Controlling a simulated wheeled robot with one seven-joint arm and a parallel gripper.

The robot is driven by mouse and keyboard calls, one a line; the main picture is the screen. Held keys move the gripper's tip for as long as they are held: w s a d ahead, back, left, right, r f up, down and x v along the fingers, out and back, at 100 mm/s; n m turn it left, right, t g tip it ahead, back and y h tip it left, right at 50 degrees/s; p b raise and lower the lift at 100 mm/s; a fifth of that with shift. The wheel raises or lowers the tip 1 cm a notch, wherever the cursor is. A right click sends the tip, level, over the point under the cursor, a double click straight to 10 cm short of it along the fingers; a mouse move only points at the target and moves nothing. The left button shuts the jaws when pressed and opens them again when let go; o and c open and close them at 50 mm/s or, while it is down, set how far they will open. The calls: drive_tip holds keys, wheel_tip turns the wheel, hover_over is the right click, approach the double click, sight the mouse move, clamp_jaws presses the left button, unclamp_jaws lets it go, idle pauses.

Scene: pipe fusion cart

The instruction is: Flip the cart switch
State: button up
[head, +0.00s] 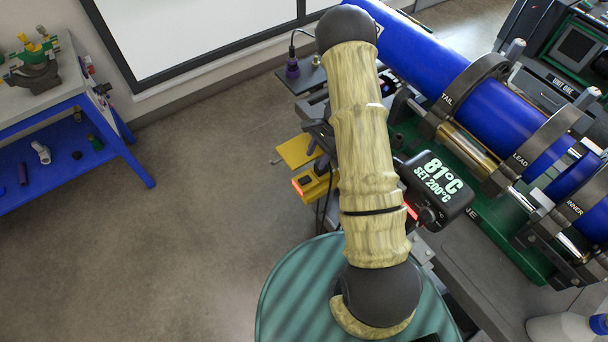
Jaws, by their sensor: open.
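The cart (462,262) stands at the right with a grey top. A small yellow box (317,188) with a dark part on top and a red-lit end sits at its left side, partly behind my arm. I cannot tell for sure whether this box carries the cart switch. A black display (434,188) reads 81°C, SET 200°C, with a red glow at its left edge. My arm crosses the middle of the head view and hides part of the cart's left side. My gripper is not visible in this view.
Blue pipes (440,65) lie in clamps marked TAIL, LEAD and INNER on a green machine. A blue workbench (60,130) stands at the left. The floor between is clear.

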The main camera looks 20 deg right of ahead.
sight(306, 180)
drive_tip(key=p+x, duration=0.1)
drive_tip(key=x, duration=0.8)
drive_tip(key=shift+a+f+p, duration=0.1)
drive_tip(key=shift+f+p, duration=0.15)
drive_tip(key=shift+p, duration=0.1)
drive_tip(key=c, duration=1)
